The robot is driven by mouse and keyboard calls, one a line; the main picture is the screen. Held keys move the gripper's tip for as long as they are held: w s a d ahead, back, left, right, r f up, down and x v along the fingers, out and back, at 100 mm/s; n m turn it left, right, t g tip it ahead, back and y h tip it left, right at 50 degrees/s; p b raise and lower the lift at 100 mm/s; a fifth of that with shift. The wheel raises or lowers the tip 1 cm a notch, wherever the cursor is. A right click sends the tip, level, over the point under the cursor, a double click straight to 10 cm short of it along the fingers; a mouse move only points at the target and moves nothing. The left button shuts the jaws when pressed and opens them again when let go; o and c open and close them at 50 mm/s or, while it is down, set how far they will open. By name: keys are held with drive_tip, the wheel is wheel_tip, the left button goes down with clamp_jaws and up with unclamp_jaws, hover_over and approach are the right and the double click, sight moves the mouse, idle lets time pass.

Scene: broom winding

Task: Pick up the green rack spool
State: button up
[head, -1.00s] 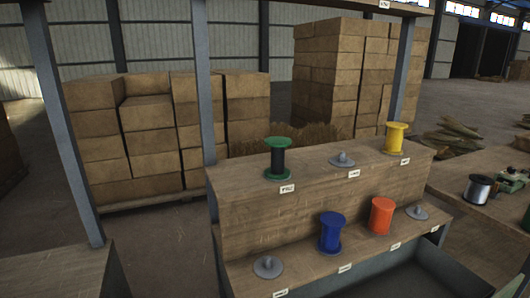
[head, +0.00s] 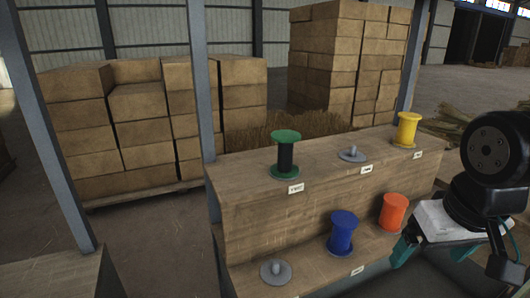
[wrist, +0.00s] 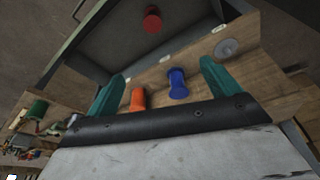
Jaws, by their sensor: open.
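The green rack spool (head: 285,155), with green flanges and a dark core, stands upright on the upper shelf of the wooden rack, at its left end in the head view. My gripper (head: 434,250) is at the lower right of the head view, to the right of and apart from the green spool, near the lower shelf's orange spool. In the wrist view its teal fingers (wrist: 163,88) are spread apart with nothing held between them. I cannot make out the green rack spool for certain in the wrist view.
A yellow spool (head: 407,130) and an empty grey peg (head: 353,154) share the upper shelf. Blue (head: 342,232) and orange (head: 393,212) spools and a bare peg (head: 275,271) are on the lower shelf. A red spool (wrist: 152,19) lies in a dark bin. A post (head: 201,85) rises behind the rack.

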drive_tip(key=w+a+t, duration=0.2)
drive_tip(key=w+t, duration=0.1)
drive_tip(key=w, duration=0.7)
drive_tip(key=n+t+y, duration=0.4)
drive_tip(key=t+y, duration=0.3)
drive_tip(key=t, duration=0.4)
approach(294, 146)
drive_tip(key=x, duration=0.7)
drive_tip(key=shift+w+a+r, duration=0.1)
drive_tip(key=shift+w+a, duration=0.05)
drive_tip(key=shift+w, duration=0.1)
drive_tip(key=x, duration=0.7)
drive_tip(key=shift+w+a, duration=0.2)
drive_tip(key=shift+a, duration=0.1)
drive_tip(key=shift+r, duration=0.1)
drive_tip(key=c, duration=1.2)
